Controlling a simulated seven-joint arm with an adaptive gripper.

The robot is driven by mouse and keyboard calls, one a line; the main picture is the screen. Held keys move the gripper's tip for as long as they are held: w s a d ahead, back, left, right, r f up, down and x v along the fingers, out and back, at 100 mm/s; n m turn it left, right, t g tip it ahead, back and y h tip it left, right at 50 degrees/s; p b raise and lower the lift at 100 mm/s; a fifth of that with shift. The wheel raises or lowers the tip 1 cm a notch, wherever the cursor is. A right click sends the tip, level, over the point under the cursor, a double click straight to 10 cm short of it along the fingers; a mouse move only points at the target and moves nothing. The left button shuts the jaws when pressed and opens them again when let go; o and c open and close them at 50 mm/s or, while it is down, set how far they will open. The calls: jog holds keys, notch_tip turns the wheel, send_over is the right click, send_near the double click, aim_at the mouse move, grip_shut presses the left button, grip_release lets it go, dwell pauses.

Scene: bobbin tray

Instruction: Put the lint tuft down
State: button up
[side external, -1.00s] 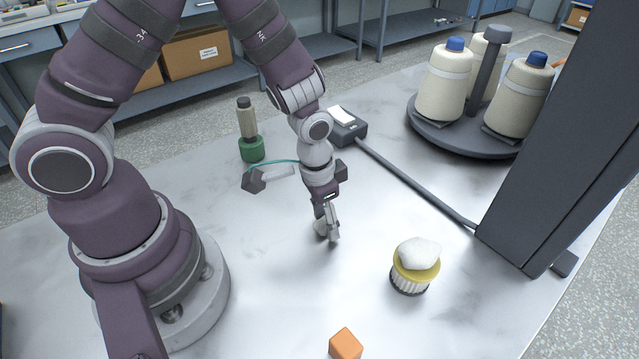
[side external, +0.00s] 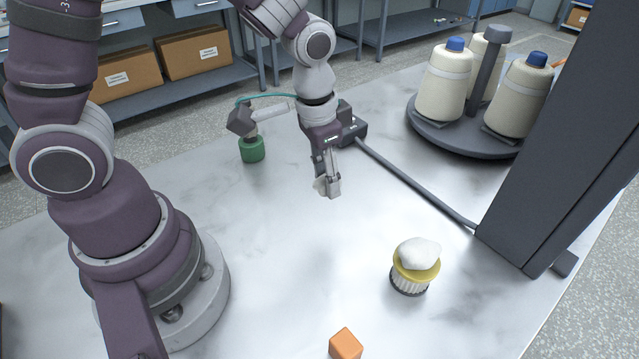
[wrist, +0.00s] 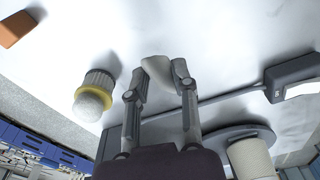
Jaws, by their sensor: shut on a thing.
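The lint tuft (wrist: 157,67) is a small off-white lump between the two fingertips of my gripper (wrist: 160,78) in the wrist view. In the side external view my gripper (side external: 330,188) is shut on it, pointing down above the middle of the white table. The tuft (side external: 320,185) shows there as a pale patch beside the fingers, mostly hidden by them. It appears clear of the tabletop.
A ribbed white holder with a yellow rim and white fluffy top (side external: 416,262) stands right of my gripper. An orange block (side external: 345,344) lies in front. A green-based spool (side external: 252,149), cone carousel (side external: 430,133), dark post (side external: 565,130) and cable (side external: 415,185) are around. Table centre is clear.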

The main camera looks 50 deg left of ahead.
jog(key=shift+n, duration=0.6)
jog(key=s+a+f, duration=0.1)
jog(key=a, duration=0.1)
jog(key=s+a+f, duration=0.1)
jog(key=a, duration=0.1)
jog(key=s+a+f, duration=0.1)
jog(key=a, duration=0.1)
jog(key=shift+s+a+f, duration=0.1)
jog(key=shift+s+f, duration=0.05)
jog(key=shift+s, duration=0.1)
send_over(350, 173)
jog(key=shift+s+f, duration=0.1)
jog(key=shift+f, duration=2.55)
jog(key=o, duration=0.6)
jog(key=shift+f, duration=0.1)
jog(key=shift+o, duration=0.2)
